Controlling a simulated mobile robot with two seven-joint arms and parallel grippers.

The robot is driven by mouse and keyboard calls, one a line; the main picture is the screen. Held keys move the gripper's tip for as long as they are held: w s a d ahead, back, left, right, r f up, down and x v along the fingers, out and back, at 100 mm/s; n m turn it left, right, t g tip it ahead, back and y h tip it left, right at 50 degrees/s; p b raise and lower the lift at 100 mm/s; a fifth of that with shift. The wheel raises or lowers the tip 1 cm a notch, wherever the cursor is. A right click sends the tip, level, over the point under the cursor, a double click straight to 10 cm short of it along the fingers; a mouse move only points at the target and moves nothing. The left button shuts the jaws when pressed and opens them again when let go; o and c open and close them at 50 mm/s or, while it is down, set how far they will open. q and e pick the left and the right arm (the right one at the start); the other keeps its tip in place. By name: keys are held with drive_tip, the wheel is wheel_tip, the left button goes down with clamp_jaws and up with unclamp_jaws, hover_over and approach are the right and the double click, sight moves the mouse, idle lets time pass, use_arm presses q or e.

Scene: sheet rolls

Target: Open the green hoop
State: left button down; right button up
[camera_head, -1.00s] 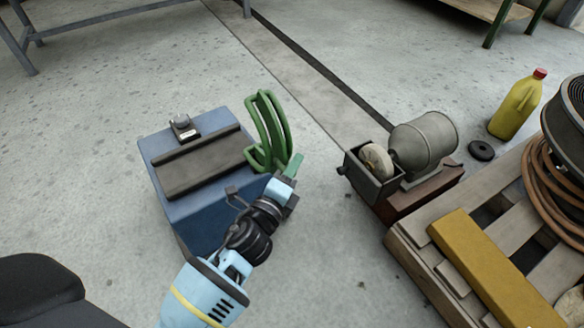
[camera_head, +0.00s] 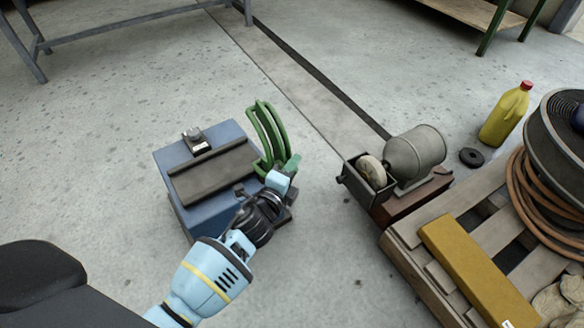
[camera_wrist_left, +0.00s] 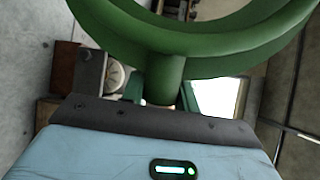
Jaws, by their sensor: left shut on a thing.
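The green hoop (camera_head: 266,128) stands at the right end of a blue box-like machine (camera_head: 190,213) with a dark grey top plate (camera_head: 212,172). It shows as curved green bars, tilted a little to the left at the top. My left gripper (camera_head: 286,170) is shut on the green hoop at its lower right side. In the left wrist view the hoop (camera_wrist_left: 190,40) curves across the top, and its short green stem (camera_wrist_left: 163,80) runs down between the fingers. The fingertips partly hide the hoop's lower part. My right gripper is not in view.
A bench grinder (camera_head: 412,160) stands to the right. A wooden pallet (camera_head: 408,262) holds a yellow bar (camera_head: 478,270) and a coiled hose (camera_head: 530,205). A yellow bottle (camera_head: 506,115) and a black ring (camera_head: 472,157) are behind.

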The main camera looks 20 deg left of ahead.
sight(274, 156)
use_arm(q)
drive_tip(key=r+p, duration=0.1)
drive_tip(key=a+r+p, duration=0.1)
drive_tip(key=shift+w+n+p, duration=0.35)
drive_tip(key=shift+n+p, duration=0.05)
drive_tip(key=shift+w+a+r+g+p, duration=0.1)
drive_tip(key=shift+a+g+p, duration=0.05)
drive_tip(key=shift+g+p, duration=0.2)
drive_tip(key=c, duration=1.1)
unclamp_jaws()
drive_tip(key=shift+o, duration=0.2)
